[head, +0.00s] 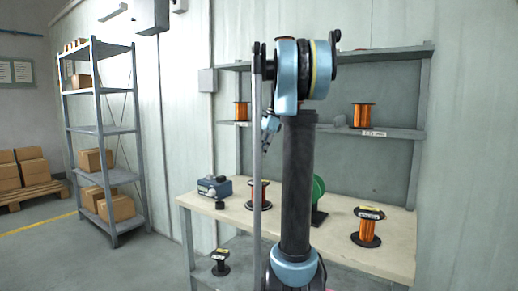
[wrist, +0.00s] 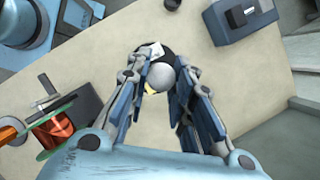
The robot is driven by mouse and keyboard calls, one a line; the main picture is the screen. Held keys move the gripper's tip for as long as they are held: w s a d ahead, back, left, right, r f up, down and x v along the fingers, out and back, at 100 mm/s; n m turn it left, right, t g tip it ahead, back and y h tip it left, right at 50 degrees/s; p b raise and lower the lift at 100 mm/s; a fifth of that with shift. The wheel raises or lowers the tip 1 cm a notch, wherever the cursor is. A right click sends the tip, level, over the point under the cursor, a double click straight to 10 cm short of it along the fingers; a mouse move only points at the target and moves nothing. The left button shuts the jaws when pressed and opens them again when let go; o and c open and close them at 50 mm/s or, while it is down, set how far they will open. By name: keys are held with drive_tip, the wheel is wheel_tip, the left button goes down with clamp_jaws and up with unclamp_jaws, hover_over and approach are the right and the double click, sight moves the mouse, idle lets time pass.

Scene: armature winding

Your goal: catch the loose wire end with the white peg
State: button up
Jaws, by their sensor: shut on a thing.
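My gripper (head: 268,128) hangs above the table, left of my upright arm column. In the wrist view its fingers (wrist: 166,82) are closed around a pale grey round piece, which looks like the white peg (wrist: 161,75) seen end-on. Behind the peg is a black disc with a white label and a bit of yellow, apparently the top of a wire spool (wrist: 148,52). In the head view a spool of dark copper wire (head: 258,195) stands on the table below my gripper. I cannot make out the loose wire end, and I cannot tell whether the peg touches the spool.
A blue-grey device (head: 214,187) stands at the table's left. A green-flanged spool on a black stand (head: 318,195) is near the middle, partly behind my arm. An orange wire spool (head: 367,230) stands at the right. A shelf (head: 395,133) runs above the table (head: 405,255).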

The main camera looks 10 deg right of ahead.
drive_tip(key=shift+f, duration=2.85)
